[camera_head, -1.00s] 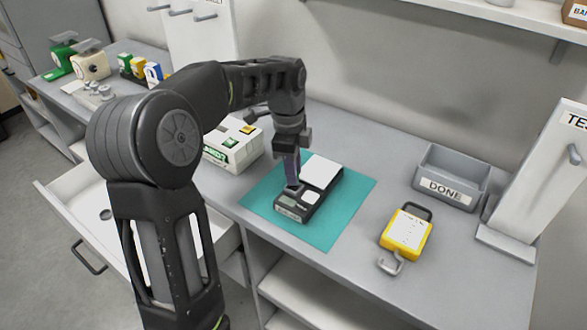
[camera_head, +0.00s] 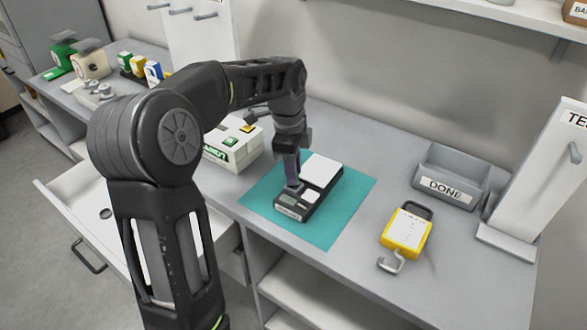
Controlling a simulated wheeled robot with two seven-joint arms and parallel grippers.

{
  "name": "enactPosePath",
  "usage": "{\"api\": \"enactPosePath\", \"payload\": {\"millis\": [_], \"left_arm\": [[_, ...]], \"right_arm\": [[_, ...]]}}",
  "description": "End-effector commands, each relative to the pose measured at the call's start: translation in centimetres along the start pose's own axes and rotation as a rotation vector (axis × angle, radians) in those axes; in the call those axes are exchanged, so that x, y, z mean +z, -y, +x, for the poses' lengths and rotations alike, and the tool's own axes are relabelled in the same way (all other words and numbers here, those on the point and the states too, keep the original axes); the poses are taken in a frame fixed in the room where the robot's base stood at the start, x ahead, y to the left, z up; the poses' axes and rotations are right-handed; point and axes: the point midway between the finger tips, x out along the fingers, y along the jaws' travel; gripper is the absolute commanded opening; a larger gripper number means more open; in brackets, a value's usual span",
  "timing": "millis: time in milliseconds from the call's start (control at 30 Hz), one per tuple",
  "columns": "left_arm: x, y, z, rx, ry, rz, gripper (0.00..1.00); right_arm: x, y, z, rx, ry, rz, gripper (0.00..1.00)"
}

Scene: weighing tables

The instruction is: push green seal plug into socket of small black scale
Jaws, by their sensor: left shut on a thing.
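The small black scale (camera_head: 291,213) lies on a teal mat (camera_head: 345,212) on the grey table, with a white pan (camera_head: 321,170) at its back. My left gripper (camera_head: 292,184) points down over the scale's left part, beside the pan. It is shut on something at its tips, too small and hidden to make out. The green seal plug and the socket cannot be made out. I cannot tell whether what the gripper holds touches the scale. My right gripper is not in view.
A white box with green lettering (camera_head: 226,153) stands left of the mat. A yellow hanging scale (camera_head: 405,233) lies to the right, near the grey DONE bin (camera_head: 446,187). A drawer (camera_head: 80,205) stands open at the left front.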

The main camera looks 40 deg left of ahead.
Motion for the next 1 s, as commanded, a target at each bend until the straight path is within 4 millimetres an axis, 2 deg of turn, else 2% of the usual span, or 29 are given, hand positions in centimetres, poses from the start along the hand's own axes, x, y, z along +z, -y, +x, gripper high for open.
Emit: {"api": "enactPosePath", "payload": {"millis": [433,833,867,1000], "left_arm": [[0.1,0.0,1.5,0.0,0.0,0.0,0.0],[0.1,0.0,1.6,0.0,0.0,0.0,0.0],[0.1,0.0,1.6,0.0,0.0,0.0,0.24],[0.1,0.0,1.6,0.0,0.0,0.0,0.36]], "right_arm": [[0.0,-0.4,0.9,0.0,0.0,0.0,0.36],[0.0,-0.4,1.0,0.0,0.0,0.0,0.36],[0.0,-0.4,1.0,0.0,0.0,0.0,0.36],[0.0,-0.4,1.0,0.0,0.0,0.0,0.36]]}}
